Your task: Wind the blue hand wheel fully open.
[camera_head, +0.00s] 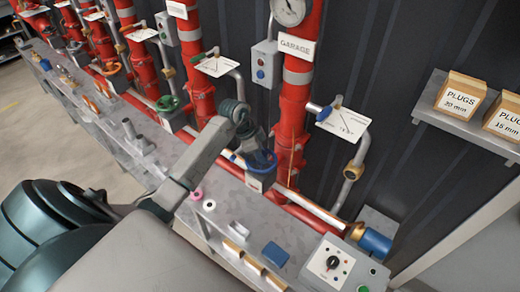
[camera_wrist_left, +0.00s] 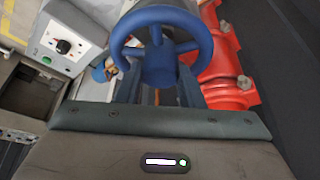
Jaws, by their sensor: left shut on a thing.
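The blue hand wheel (camera_wrist_left: 160,66) fills the top middle of the left wrist view, with its round rim, spokes and hub facing my gripper. In the head view, only part of its blue rim (camera_head: 236,160) shows beside my gripper, at the foot of the red pipe marked GARAGE. My left gripper (camera_head: 258,158) reaches down to the wheel and is shut on it. In the left wrist view, the fingers (camera_wrist_left: 158,88) lie below and behind the hub. The exact contact is partly hidden. My right gripper is in neither view.
Red standpipes (camera_head: 292,110) stand along the dark wall behind the wheel. A grey bench (camera_head: 225,190) runs in front, with small fittings and a blue block (camera_head: 275,254). A control box (camera_head: 328,262) sits at the right end. A shelf (camera_head: 470,125) holds plug boxes.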

